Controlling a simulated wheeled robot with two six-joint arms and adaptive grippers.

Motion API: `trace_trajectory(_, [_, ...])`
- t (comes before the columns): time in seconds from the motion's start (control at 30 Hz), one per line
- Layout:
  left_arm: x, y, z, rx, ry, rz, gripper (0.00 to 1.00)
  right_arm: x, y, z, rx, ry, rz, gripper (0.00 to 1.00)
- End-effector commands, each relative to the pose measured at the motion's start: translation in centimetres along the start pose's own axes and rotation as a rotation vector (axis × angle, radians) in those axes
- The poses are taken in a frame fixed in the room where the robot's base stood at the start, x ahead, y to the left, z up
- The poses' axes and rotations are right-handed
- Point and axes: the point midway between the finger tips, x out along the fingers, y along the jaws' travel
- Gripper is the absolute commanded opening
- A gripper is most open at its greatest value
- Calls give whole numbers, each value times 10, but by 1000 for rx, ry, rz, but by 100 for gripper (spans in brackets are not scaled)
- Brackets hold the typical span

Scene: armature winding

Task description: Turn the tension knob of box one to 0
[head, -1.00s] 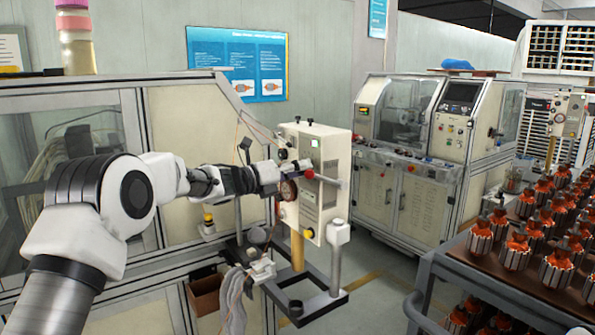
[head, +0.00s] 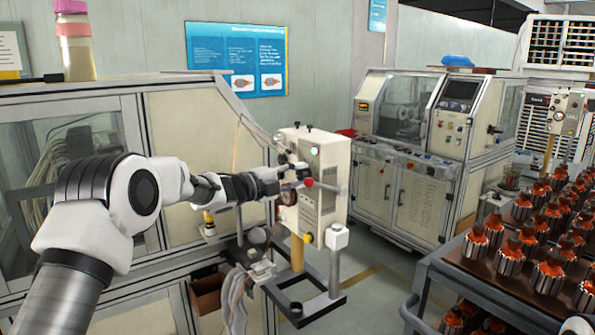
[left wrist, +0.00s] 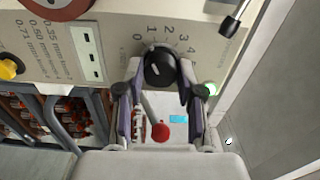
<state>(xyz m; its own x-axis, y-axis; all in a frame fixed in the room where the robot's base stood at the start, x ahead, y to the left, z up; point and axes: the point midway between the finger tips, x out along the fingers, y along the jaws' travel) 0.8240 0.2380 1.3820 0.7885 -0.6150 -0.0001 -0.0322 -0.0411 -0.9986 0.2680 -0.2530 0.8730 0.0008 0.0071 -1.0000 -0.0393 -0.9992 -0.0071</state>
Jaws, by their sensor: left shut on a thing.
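The cream tension box (head: 312,212) stands on a yellow post on the black frame at centre. In the left wrist view its panel carries a black tension knob (left wrist: 160,68) with a printed scale from 0 to 4 around it. My left gripper (left wrist: 160,78) has one finger on each side of this knob and is shut on it. I cannot make out where the knob points. In the head view my left gripper (head: 284,180) is at the box's left face, and it hides the knob there. My right gripper is not in view.
A red ball-ended lever (head: 309,182) projects close to the gripper; it also shows in the wrist view (left wrist: 160,131). A second box (head: 568,116) stands at far right, behind a cart (head: 450,268) of armatures. A yellow button (left wrist: 11,68) sits left on the panel.

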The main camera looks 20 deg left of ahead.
Motion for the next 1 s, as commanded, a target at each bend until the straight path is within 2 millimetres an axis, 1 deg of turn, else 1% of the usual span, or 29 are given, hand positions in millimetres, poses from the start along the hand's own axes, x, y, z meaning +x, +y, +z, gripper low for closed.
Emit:
trace_trajectory(0.03, [0, -8, 1, -34, -2, -7, 2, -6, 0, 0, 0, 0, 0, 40])
trace_trajectory(0.2, [0, -7, 1, -149, -1, -8, 2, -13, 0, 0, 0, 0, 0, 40])
trace_trajectory(0.4, [0, -6, 1, -235, -1, -8, 2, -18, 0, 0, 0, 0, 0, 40])
trace_trajectory(0.6, [0, -6, 1, -271, -1, -8, 2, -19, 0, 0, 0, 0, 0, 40])
trace_trajectory(1.0, [0, -5, 1, -276, -1, -8, 2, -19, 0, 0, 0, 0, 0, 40])
